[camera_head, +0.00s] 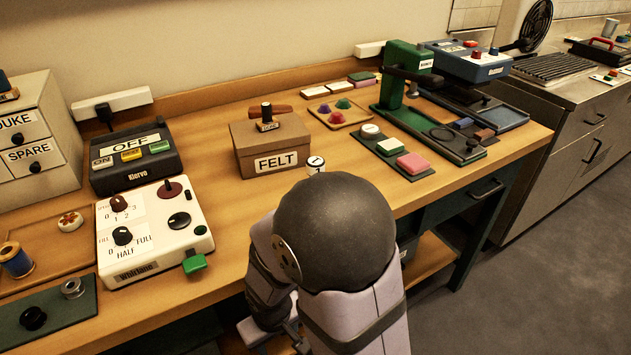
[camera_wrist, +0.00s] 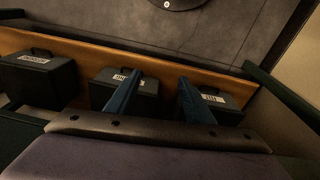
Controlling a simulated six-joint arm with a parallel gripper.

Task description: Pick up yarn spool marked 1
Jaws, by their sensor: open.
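A small white cylinder with a dark "1" on its label (camera_head: 316,166), which looks like the spool marked 1, stands on the wooden table just right of the FELT box. My arm's rounded dark joint covers its lower part. It does not show in the wrist view. A spool with blue thread (camera_head: 17,262) stands at the far left; I see no number on it. My gripper (camera_wrist: 157,82) is open and empty in the wrist view, its two blue fingers apart above the lower shelf. In the head view my arm reaches down at the table's front edge, away from the marked cylinder.
Black labelled cases (camera_wrist: 123,88) stand on the lower shelf (camera_wrist: 75,52). On the table are the FELT box (camera_head: 270,142), a white control box (camera_head: 152,232), a black OFF unit (camera_head: 135,157) and a green press (camera_head: 404,75). A tray of colored knobs (camera_head: 357,115) lies behind the marked cylinder.

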